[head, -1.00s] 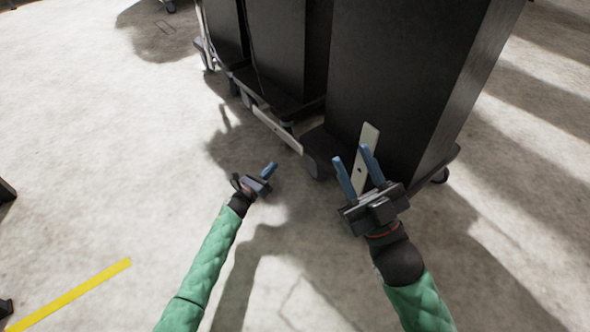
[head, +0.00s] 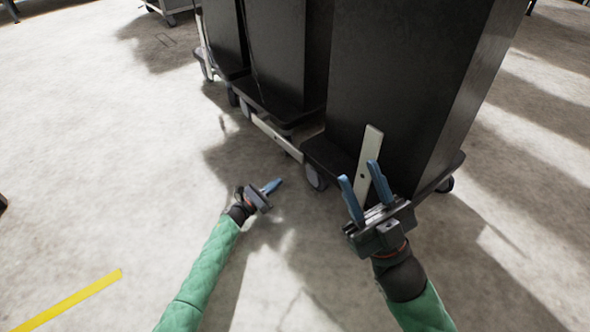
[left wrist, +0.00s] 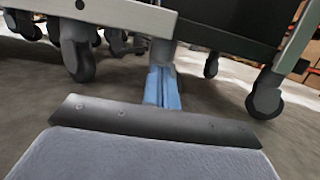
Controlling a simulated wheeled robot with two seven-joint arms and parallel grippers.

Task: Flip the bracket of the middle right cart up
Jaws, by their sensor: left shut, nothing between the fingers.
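Black carts stand in a row: a near one (head: 405,80), a middle one (head: 285,50) and a far one (head: 224,38). The middle cart's pale bracket (head: 278,138) is low at its base, slanting along the front edge. The near cart's pale bracket (head: 371,147) stands up against its front. My left gripper (head: 272,186) is shut and empty, low over the floor, left of the near cart and apart from the middle bracket. Its blue fingers (left wrist: 162,88) are together in the left wrist view. My right gripper (head: 358,180) is open, fingers spread before the near bracket, with nothing visibly gripped.
Casters (head: 315,177) stick out under the carts. In the left wrist view, a pale plate with a hole (left wrist: 110,11) and a caster (left wrist: 266,93) are close beyond the fingers. The floor left of the carts is clear, with a yellow line (head: 70,300).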

